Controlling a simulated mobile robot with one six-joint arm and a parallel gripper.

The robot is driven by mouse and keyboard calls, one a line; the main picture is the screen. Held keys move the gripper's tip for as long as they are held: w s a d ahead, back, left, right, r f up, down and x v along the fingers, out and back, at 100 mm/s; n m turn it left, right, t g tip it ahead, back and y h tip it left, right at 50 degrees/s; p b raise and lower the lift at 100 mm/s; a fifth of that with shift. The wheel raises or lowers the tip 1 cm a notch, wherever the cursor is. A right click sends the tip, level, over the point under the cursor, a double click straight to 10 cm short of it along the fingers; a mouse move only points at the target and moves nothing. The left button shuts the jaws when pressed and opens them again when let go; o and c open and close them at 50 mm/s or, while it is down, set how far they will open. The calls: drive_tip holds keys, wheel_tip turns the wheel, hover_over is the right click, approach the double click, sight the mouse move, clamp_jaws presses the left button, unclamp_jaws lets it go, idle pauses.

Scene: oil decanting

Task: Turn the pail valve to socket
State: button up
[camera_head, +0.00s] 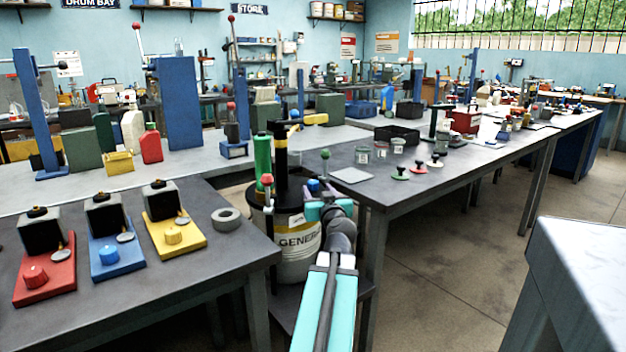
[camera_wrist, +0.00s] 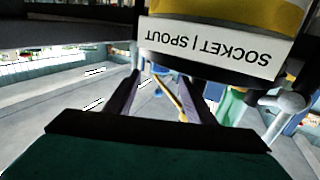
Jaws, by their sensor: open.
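The pail (camera_head: 298,262) is a pale drum with a dark lid and a partly hidden "GENERA…" label, standing low between the benches. In the wrist view, a white plate reading "SOCKET | SPOUT" (camera_wrist: 205,48) appears upside down on the yellow-and-black body. My gripper (camera_wrist: 160,80) is open below that plate, with a thin yellow strip visible between its fingers. A grey lever with a round end (camera_wrist: 290,103) lies to the right, apart from the fingers. I cannot tell which part is the valve handle.
The left bench holds red (camera_head: 45,270), blue (camera_head: 115,248) and yellow (camera_head: 175,232) stations and a grey ring (camera_head: 226,218). The right bench (camera_head: 460,172) holds jars and small knobs. A pale cabinet corner (camera_head: 580,280) stands at right. Open floor lies between.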

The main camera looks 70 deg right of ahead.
sight(314, 184)
drive_tip(key=shift+x, duration=3.75)
drive_tip(key=c, duration=1.1)
